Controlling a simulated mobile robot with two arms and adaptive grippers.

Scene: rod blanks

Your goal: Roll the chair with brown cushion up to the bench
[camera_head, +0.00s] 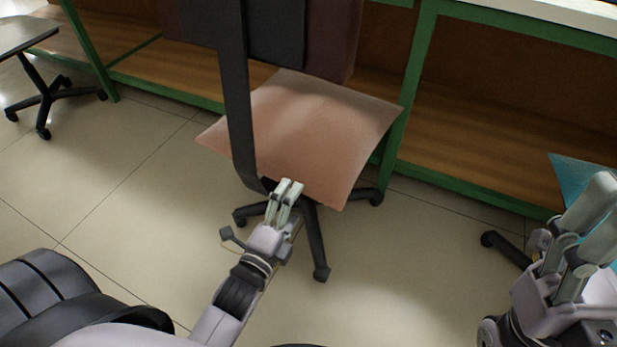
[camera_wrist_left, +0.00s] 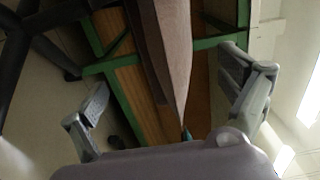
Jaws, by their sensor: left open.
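The chair with brown cushion (camera_head: 310,125) stands in front of the bench (camera_head: 480,130) in the head view, its backrest (camera_head: 270,35) toward me and its dark wheeled base on the floor. The seat overlaps the bench's green frame in the picture; I cannot tell whether they touch. My left gripper (camera_head: 288,187) is at the near edge of the seat, beside the backrest's support bar. In the left wrist view the open left gripper (camera_wrist_left: 165,78) has the brown cushion (camera_wrist_left: 172,40) edge-on between its spread fingers. My right gripper (camera_head: 597,215) is at the right, away from this chair.
Another wheeled chair (camera_head: 22,35) with a grey seat stands at the upper left. A chair with a blue cushion (camera_head: 575,178) is at the right edge, partly behind my right gripper. The tiled floor (camera_head: 130,185) is clear at the left and below the brown chair.

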